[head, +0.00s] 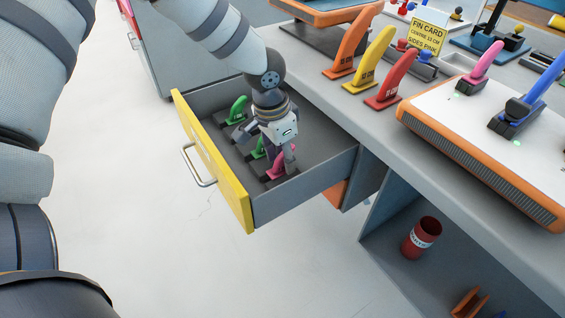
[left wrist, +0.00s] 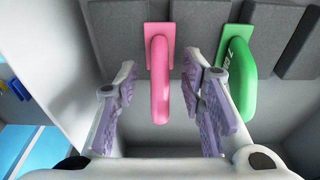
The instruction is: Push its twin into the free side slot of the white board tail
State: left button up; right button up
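A pink fin (head: 279,163) stands in the open drawer (head: 213,163), partly hidden by my left gripper (head: 282,158). In the left wrist view the pink fin (left wrist: 160,75) lies between the two spread fingers of my left gripper (left wrist: 160,88); gaps show on both sides. The white board tail (head: 455,113) lies on the bench at the right. It carries another pink fin (head: 483,66) at one side and a blue fin (head: 538,87) in the middle. Its free side slot does not show; the board runs out of the picture. My right gripper is not in view.
Green fins (head: 238,109) share the drawer; one (left wrist: 236,80) stands close beside my left gripper's right finger. The drawer's yellow front (head: 212,160) sticks out. Orange (head: 352,44), yellow (head: 371,62) and red (head: 393,80) fins stand on the bench by a yellow card (head: 427,36).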

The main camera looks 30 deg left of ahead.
pick_arm(q)
grip_shut()
jog(key=shift+r, duration=0.15)
